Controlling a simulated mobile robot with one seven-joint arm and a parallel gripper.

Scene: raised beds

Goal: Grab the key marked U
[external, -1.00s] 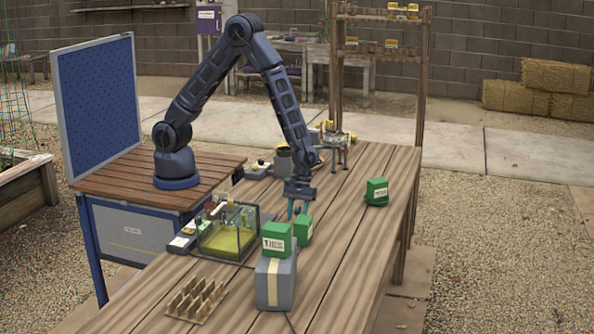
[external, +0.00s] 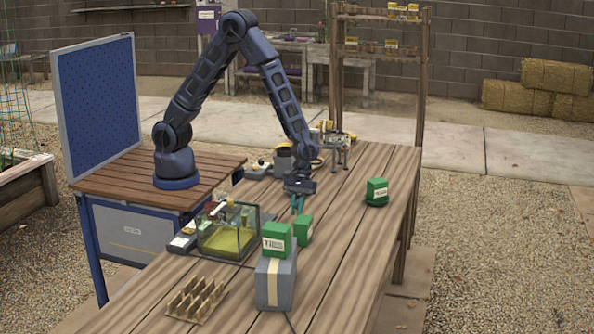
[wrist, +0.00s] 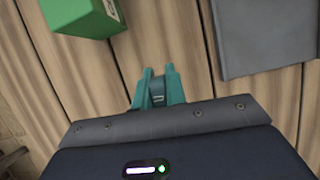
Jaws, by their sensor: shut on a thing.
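My gripper (external: 298,211) has teal fingers and points down over the wooden table, behind the green boxes. In the wrist view its fingers (wrist: 157,75) are close together on a small grey thing (wrist: 158,101). Most of that thing is hidden by the fingers. I cannot read any letter on it, nor tell for sure that it is the key marked U. No other key can be made out in these views.
A green box (external: 276,238) sits on a grey box (external: 264,284); another green box (external: 305,231) is close in front of my gripper. A third (external: 376,192) stands right. A glass tank (external: 222,241) and a wooden rack (external: 196,300) are left. The table's right side is mostly clear.

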